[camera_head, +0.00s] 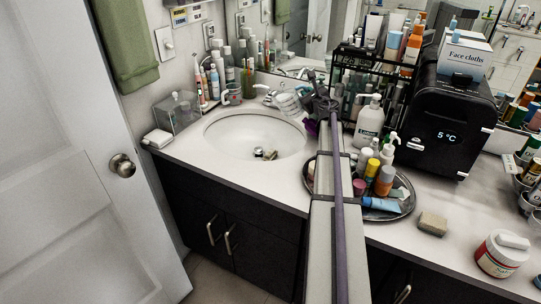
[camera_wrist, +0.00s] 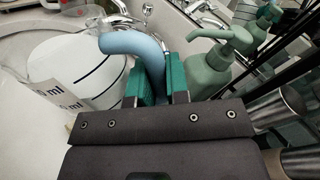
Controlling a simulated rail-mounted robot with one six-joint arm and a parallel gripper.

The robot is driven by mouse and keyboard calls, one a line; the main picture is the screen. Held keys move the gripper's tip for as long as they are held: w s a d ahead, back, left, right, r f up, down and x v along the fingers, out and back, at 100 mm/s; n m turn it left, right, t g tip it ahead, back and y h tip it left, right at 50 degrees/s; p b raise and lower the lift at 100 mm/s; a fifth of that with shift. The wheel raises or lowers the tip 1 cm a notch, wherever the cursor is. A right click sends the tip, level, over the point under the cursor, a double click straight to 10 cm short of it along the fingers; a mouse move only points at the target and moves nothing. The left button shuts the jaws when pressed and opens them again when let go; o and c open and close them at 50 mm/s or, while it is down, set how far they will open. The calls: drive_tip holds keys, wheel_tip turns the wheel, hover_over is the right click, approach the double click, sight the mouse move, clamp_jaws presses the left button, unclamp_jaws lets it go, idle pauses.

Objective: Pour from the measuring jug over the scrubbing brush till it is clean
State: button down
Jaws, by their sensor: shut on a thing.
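The measuring jug (camera_head: 288,103) is a clear vessel with ml marks and a blue handle, held above the back right rim of the sink. In the wrist view the jug (camera_wrist: 75,75) fills the left side, and its handle (camera_wrist: 148,52) passes between my teal finger pads. My gripper (camera_head: 315,103) is shut on this handle; it also shows in the wrist view (camera_wrist: 163,82). A small tan and dark thing, apparently the scrubbing brush (camera_head: 269,155), lies in the basin near the drain. Its soiling is too small to tell. I cannot tell how full the jug is.
The white sink (camera_head: 225,120) is otherwise open. A pump bottle (camera_head: 369,122) stands right of my gripper. A tray (camera_head: 405,212) of bottles, a beige block (camera_head: 433,224) and a black cooler (camera_head: 450,125) crowd the right counter. Cups and bottles line the back left.

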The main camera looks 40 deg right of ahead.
drive_tip(key=shift+r, duration=0.1)
idle(0.3)
drive_tip(key=shift+r+n+p, duration=0.5)
drive_tip(key=shift+r+p, duration=0.2)
drive_tip(key=shift+p, duration=0.3)
drive_tip(key=shift+f, duration=0.15)
